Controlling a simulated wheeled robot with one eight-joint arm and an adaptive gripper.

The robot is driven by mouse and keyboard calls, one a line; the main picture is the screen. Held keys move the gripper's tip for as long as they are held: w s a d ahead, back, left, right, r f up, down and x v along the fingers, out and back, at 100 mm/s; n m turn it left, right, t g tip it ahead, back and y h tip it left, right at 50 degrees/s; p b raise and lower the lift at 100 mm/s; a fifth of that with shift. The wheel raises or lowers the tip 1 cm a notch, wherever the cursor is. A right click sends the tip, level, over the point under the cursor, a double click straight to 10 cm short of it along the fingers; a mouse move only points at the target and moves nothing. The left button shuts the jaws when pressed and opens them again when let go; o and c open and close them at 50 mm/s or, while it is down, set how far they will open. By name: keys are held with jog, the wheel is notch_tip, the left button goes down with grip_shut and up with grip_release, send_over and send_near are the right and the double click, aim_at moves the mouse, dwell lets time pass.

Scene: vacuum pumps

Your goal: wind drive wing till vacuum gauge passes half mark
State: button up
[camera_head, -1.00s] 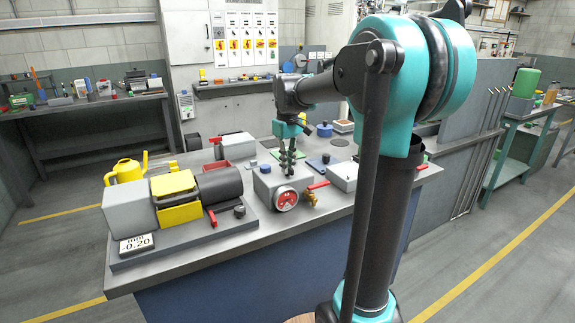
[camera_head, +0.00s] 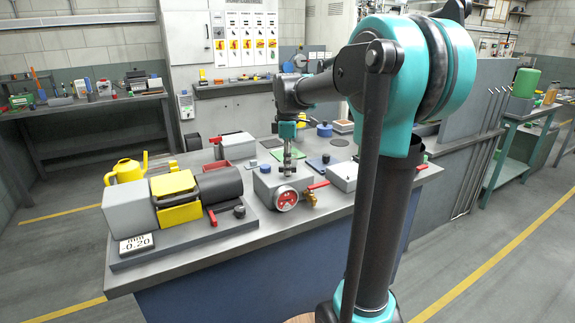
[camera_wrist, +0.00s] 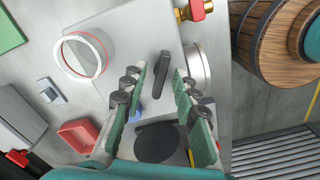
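The grey pump box (camera_head: 266,184) stands on the bench below my gripper (camera_head: 288,172). Its round gauge (camera_head: 286,199) with a red and white face is on the front side; the needle is too small to read. In the wrist view the gauge shows edge-on (camera_wrist: 200,69). The dark drive wing (camera_wrist: 162,77) sticks up from the box top in the wrist view. My gripper (camera_wrist: 164,72) points down, its two green-padded fingers apart on either side of the wing. A gap shows between the wing and each finger. The wing is hidden in the head view.
A brass valve with a red handle (camera_head: 310,199) sits right of the gauge.

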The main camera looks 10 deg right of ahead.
jog(key=shift+r, duration=0.1)
dwell(0.3)
jog(key=shift+r, duration=0.9)
jog(key=shift+r, duration=3)
jog(key=shift+c, duration=0.3)
